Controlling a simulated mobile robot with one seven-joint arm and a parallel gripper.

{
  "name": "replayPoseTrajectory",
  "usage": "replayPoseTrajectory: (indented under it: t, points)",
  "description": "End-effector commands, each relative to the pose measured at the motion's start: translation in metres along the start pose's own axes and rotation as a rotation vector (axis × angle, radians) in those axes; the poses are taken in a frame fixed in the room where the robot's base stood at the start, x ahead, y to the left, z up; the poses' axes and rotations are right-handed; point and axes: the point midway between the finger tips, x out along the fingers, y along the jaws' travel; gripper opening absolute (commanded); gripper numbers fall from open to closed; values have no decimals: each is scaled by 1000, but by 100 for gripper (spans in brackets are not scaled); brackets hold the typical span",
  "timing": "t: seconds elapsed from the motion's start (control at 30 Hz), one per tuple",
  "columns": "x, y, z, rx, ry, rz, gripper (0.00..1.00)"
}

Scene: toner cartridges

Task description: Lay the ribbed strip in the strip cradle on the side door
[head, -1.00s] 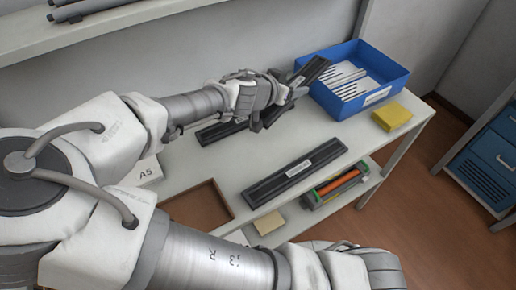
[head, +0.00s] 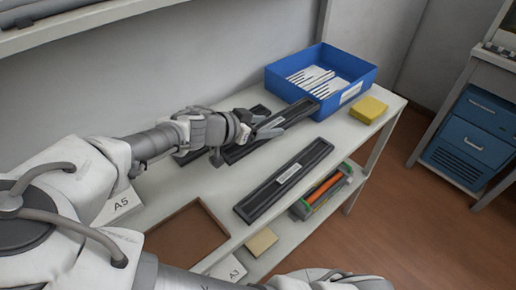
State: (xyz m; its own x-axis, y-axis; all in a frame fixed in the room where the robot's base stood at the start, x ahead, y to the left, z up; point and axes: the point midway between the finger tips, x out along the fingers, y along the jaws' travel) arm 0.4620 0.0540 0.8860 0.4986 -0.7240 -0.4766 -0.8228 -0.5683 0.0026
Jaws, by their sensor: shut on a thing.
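My gripper (head: 264,129) is shut on a long dark strip (head: 299,113), which reaches out on both sides of the jaws. The held strip runs from lower left to upper right, its right end near the front of the blue bin. I cannot tell whether it touches the white shelf top; its ribs are too small to make out. A similar dark strip (head: 286,180) with a white label lies on the shelf nearer the front. Another dark strip (head: 192,157) lies behind my gripper, partly hidden by it. I cannot make out the side door or strip cradle.
A blue bin (head: 358,84) with white slips stands at the back right, beside a yellow block (head: 369,109). A brown tray (head: 188,236) is at front left. An orange-and-green cartridge (head: 322,192) sits on the lower shelf. A blue cabinet (head: 465,143) stands right across open floor.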

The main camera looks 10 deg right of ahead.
Motion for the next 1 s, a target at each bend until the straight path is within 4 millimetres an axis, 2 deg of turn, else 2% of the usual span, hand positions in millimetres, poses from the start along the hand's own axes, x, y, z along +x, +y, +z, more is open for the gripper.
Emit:
replayPoseTrajectory:
  t: [0.03,0.27,0.47,0.83,0.87,1.0]
  points:
    - [6,0,9,0,1,2,8]
    - [14,0,25,0,1,1,8]
    - [28,1,49,0,1,2,8]
    - [30,0,54,1,0,0,8]
    - [30,0,54,1,0,0,70]
    - [29,0,53,1,-1,-1,95]
